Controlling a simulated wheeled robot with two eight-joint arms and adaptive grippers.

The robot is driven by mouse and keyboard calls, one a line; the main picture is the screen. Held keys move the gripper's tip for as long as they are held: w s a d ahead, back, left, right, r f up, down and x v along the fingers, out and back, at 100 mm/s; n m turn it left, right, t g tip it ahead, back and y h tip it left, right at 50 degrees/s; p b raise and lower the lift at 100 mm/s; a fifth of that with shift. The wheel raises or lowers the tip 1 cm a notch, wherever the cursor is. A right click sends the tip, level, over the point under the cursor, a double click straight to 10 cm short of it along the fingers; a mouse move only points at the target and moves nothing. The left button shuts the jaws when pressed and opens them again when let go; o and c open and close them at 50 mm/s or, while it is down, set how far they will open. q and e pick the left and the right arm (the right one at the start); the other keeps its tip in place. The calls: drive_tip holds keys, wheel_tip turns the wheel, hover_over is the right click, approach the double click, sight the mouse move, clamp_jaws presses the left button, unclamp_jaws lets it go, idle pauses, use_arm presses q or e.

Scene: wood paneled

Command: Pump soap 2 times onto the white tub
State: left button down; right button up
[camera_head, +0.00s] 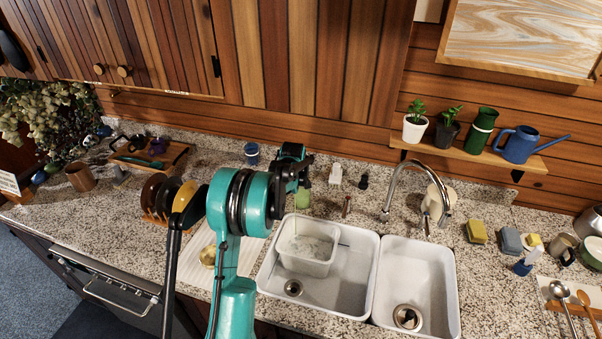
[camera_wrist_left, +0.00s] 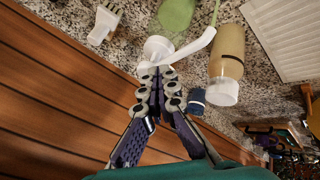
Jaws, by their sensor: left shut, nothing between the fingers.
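The soap bottle (camera_head: 303,198) is green and stands behind the sink, partly hidden by my left gripper (camera_head: 302,180). In the left wrist view, the green bottle (camera_wrist_left: 177,15) has a white pump head (camera_wrist_left: 158,47) with a long spout. The left gripper (camera_wrist_left: 157,76) is shut and empty, its fingertips at the pump head; I cannot tell whether they touch it. The white tub (camera_head: 305,266) sits in the left sink basin, in front of the bottle. My right gripper is in neither view.
An amber bottle with a white cap (camera_wrist_left: 227,62) is close beside the spout. A blue cup (camera_head: 251,153) stands at the back of the counter. The faucet (camera_head: 391,190) and a plate rack (camera_head: 160,200) flank the area. A wooden wall (camera_wrist_left: 60,95) is close to the gripper.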

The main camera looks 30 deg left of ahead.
use_arm(q)
drive_tip(key=shift+f, duration=0.35)
drive_tip(key=shift+r, duration=0.2)
drive_tip(key=shift+r+p, duration=0.7)
drive_tip(key=shift+r, duration=0.7)
drive_tip(key=shift+f, duration=0.15)
drive_tip(key=shift+f+b, duration=1.35)
drive_tip(key=shift+f, duration=0.1)
drive_tip(key=shift+r, duration=0.15)
drive_tip(key=shift+r+p, duration=0.85)
drive_tip(key=shift+r, duration=0.55)
